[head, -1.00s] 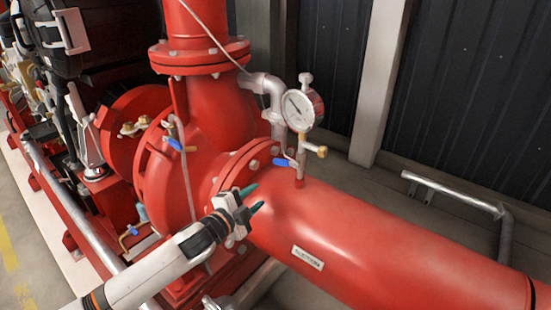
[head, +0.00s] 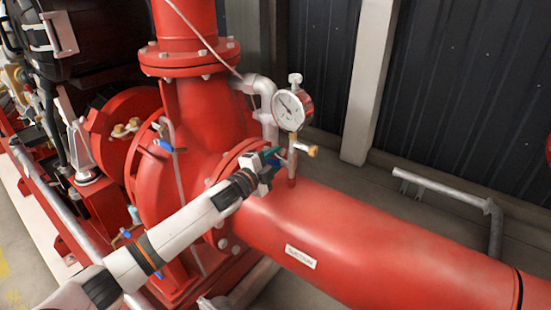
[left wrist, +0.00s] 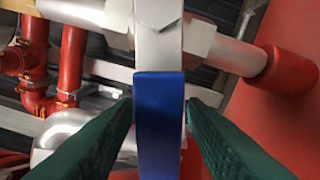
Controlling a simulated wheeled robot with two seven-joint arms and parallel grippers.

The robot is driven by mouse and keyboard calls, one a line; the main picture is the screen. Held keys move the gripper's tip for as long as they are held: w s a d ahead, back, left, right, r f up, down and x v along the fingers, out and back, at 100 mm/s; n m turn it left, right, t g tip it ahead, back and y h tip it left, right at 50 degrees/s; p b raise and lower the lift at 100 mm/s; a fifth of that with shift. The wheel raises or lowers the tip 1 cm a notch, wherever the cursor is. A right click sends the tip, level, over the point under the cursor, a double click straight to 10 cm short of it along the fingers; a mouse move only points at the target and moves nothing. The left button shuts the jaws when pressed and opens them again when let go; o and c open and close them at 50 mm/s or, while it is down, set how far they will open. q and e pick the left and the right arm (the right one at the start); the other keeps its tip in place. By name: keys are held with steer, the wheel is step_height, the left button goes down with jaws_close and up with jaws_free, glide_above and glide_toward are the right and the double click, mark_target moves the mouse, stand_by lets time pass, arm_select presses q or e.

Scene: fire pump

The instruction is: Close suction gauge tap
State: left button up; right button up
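The suction gauge (head: 290,108) is a round white dial on a short pipe above the big red suction pipe (head: 370,250). Its tap (head: 293,160) is on that short pipe below the dial, with a brass fitting to the right. The tap's blue lever (left wrist: 158,125) points toward the left wrist camera and lies between my left gripper's green fingers. My left gripper (head: 273,159) is at the tap, its fingers apart on both sides of the lever. Small gaps seem to show, and the fingers partly hide the lever in the head view. My right gripper is not in view.
The red pump casing (head: 190,125) and a grey elbow pipe (head: 262,88) stand close behind and left of the gauge. Another blue lever (head: 164,146) is on the casing. A grey rail (head: 440,187) stands on the floor to the right.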

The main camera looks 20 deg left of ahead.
arm_select(q)
steer(key=shift+w, duration=0.2)
jaws_close()
steer(key=shift+r+m+p, duration=0.75)
steer(key=shift+m+p, duration=0.35)
steer(key=shift+m, duration=0.6)
jaws_free()
